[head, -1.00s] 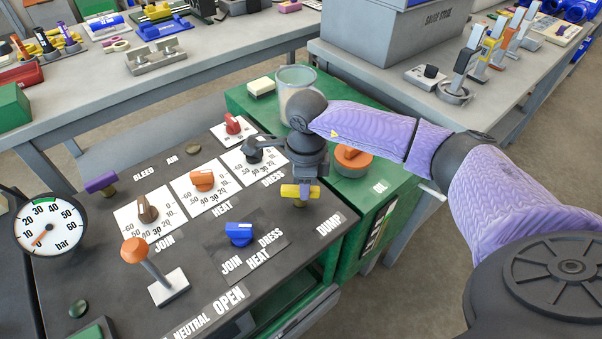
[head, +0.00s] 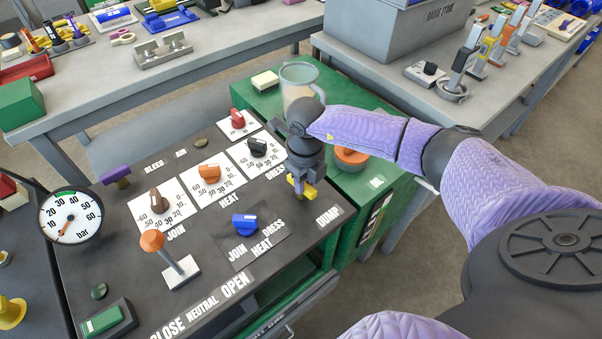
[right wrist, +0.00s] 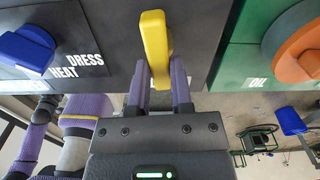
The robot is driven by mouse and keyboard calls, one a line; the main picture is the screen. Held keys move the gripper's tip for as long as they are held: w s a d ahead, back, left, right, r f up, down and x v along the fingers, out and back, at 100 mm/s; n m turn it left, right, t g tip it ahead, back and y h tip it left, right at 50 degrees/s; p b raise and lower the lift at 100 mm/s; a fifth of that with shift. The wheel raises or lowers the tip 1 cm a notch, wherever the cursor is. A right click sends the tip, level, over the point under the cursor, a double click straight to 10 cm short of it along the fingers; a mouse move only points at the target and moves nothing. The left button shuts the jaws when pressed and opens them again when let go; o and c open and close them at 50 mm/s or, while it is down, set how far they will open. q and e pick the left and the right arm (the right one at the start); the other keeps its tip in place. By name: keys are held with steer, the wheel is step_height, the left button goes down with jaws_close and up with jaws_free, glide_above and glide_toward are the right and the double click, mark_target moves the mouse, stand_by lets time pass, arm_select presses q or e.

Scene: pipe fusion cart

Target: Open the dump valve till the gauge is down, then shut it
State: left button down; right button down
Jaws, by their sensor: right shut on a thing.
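The dump valve's yellow handle (head: 308,192) stands by the DUMP label at the panel's right front corner. My right gripper (head: 300,178) reaches down over it and is shut on it. In the right wrist view the yellow handle (right wrist: 155,38) lies between the two purple fingers of the right gripper (right wrist: 160,80), pointing away from the palm. The round bar gauge (head: 70,214) is at the panel's left end. Its orange needle points down and slightly left, below the 10 mark near the low end. My left gripper is not in view.
On the panel are a blue selector (head: 244,224), an orange-topped lever (head: 152,241) and a purple handle (head: 115,174). Behind my right gripper are a clear jug (head: 298,82) and an orange cap (head: 350,157) on the green cabinet. Dials sit left of the gripper.

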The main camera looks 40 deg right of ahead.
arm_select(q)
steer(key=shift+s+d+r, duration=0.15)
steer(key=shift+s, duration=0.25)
arm_select(e)
steer(key=shift+m, duration=0.3)
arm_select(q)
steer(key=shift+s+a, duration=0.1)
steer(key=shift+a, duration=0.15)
arm_select(e)
steer(key=c, duration=0.6)
jaws_free()
steer(key=shift+w+f, duration=0.1)
steer(key=shift+o, duration=0.4)
steer(key=shift+w+a, duration=0.3)
arm_select(q)
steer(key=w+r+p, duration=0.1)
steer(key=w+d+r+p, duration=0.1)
steer(key=p, duration=0.1)
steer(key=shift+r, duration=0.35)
arm_select(e)
step_height(320, 180, up, 10)
steer(key=shift+w, duration=0.15)
